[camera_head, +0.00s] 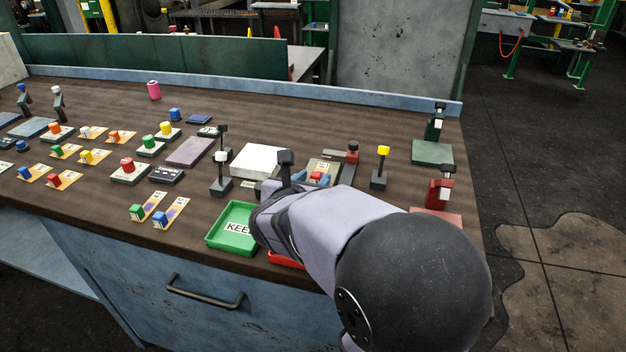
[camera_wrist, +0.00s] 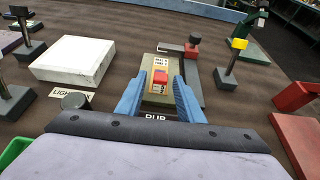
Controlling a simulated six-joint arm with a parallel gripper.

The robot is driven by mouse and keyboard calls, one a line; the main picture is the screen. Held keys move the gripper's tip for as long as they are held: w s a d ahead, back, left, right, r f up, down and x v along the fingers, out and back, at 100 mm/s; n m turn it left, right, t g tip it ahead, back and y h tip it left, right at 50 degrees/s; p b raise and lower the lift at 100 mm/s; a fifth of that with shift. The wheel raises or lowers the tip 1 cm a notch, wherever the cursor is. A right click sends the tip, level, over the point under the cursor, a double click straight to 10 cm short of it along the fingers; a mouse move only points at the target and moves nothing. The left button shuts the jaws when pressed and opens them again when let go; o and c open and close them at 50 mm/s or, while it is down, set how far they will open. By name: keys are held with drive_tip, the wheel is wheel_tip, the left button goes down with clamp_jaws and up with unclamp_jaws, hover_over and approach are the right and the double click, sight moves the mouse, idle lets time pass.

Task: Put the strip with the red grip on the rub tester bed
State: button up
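A pale strip (camera_wrist: 161,63) with a red grip (camera_wrist: 160,77) lies on the grey-green bed (camera_wrist: 158,101) of the rub tester, roughly in its middle. The strip's printed end points away from me. My gripper (camera_wrist: 158,83) has its two blue fingers apart, one on each side of the red grip, with a visible gap to each. In the head view the red grip (camera_head: 318,175) shows between the fingers, and my arm hides the near part of the bed. Another strip with a red grip (camera_head: 63,179) lies on the left of the table.
A dark arm with a red block (camera_wrist: 192,50) stands right of the bed. A yellow-topped post (camera_head: 380,167) is further right, a white light box (camera_head: 257,161) left. A green tray (camera_head: 228,240) sits at the front edge. Several strips and colored-knob weights fill the left.

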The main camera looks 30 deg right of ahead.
idle(0.3)
drive_tip(key=shift+r, duration=0.2)
drive_tip(key=shift+s+a+r, duration=0.15)
drive_tip(key=shift+a, duration=0.1)
drive_tip(key=p+v, duration=0.3)
drive_tip(key=v, duration=0.6)
drive_tip(key=shift+s+a+r, duration=0.1)
drive_tip(key=shift+s+r, duration=0.05)
drive_tip(key=shift+r, duration=0.05)
drive_tip(key=shift+p+v, duration=0.35)
drive_tip(key=shift+v, duration=0.6)
drive_tip(key=shift+s+f, duration=0.1)
